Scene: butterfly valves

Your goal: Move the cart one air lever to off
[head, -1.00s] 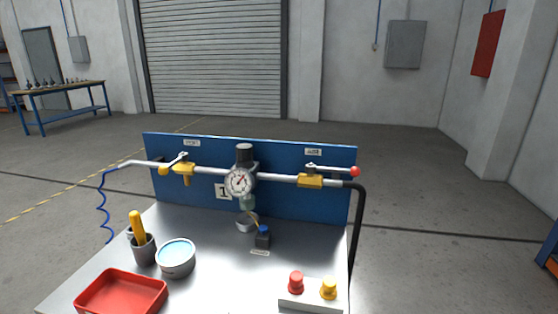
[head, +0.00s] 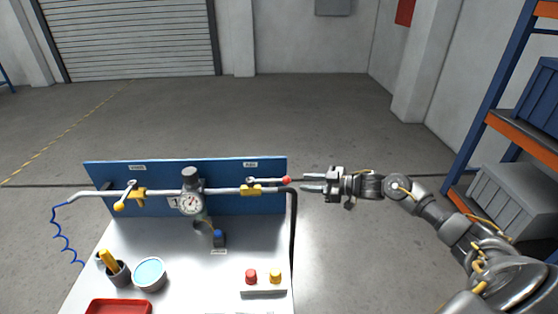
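A cart with a blue back panel (head: 100,177) and a "1" plate stands ahead in the head view. A pipe runs along the panel. At its right is a yellow valve (head: 251,190) with a lever lying along the pipe, ending in a red knob (head: 287,180). At its left is another yellow valve (head: 138,194) whose lever slants down-left to a yellow knob (head: 119,206). The small labels above are too blurred to read. My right gripper (head: 307,184) is open and empty, just right of the red knob, apparently apart from it. My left gripper is out of view.
A round gauge (head: 191,204) sits mid-pipe. The cart top holds a cup (head: 118,274), a blue-topped tin (head: 149,274), a red tray (head: 118,307) and a red and yellow button box (head: 263,292). A black hose (head: 293,235) hangs at the right end. A shelf (head: 500,107) stands right.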

